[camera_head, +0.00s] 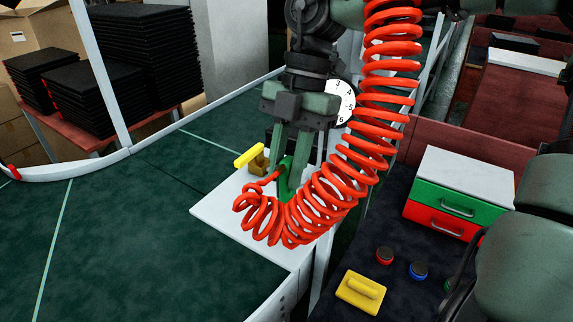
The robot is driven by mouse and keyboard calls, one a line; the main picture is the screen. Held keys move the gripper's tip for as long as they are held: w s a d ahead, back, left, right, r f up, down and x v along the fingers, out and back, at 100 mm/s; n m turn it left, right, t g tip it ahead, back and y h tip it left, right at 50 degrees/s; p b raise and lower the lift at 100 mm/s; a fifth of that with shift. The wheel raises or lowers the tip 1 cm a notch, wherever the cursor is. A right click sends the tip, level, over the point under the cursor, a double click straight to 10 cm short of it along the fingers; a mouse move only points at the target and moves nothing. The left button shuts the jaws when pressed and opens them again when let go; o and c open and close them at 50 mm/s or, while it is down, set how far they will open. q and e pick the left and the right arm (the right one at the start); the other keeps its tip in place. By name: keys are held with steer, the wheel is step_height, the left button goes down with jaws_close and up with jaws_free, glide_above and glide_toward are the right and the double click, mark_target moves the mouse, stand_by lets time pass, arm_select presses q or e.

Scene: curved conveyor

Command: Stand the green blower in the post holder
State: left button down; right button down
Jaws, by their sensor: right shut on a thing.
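My right gripper (286,186) comes down from the top over the white plate (222,215). It is shut on the green blower (284,168), which shows only in part between and beside its fingers. A red coiled hose (325,200) loops around and in front of the fingers and hides the blower's lower end. Just left of the fingers is a small brass-coloured piece (258,163) with a yellow bar (248,156); I cannot tell whether it is the post holder. I cannot tell whether the blower touches it. My left gripper is not in view.
The green conveyor belt (130,215) is clear on the left. A white-topped drawer unit (463,180), coloured buttons (384,256) and a yellow handled block (361,291) sit on the dark bench at right. A round dial (341,98) stands behind the gripper.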

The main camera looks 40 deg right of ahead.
steer(key=shift+f, duration=0.2)
steer(key=c, duration=1.1)
jaws_free()
steer(key=shift+w+d+r, duration=0.1)
steer(key=shift+r, duration=0.2)
steer(key=b+v, duration=0.1)
steer(key=v, duration=0.6)
steer(key=shift+r+b, duration=0.1)
steer(key=shift+b, duration=0.25)
